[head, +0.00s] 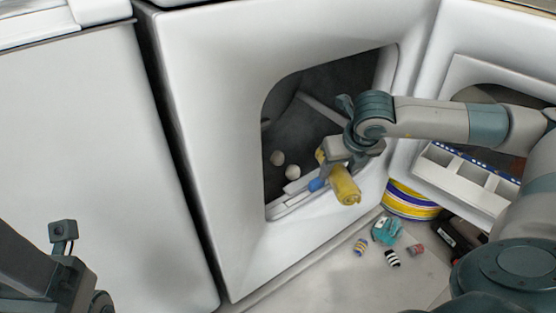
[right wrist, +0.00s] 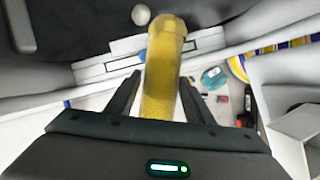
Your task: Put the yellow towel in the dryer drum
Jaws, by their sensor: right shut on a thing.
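The yellow towel (head: 346,188) is a rolled cylinder held in my right gripper (head: 333,169). In the right wrist view the towel (right wrist: 160,75) lies lengthwise between the two dark fingers, its far end pointing at the dryer opening. The dryer drum (head: 315,118) is a dark cavity behind the open front of the white dryer (head: 225,110). My right gripper is at the lower right of this opening, over its rim. Of my left arm, a dark wrist part shows at the lower left in the head view; its fingers are hidden or out of frame.
A yellow-striped round container (head: 410,202), a teal item (head: 387,231) and small striped objects (head: 392,258) are on the floor. An open white door (head: 460,180) stands at right.

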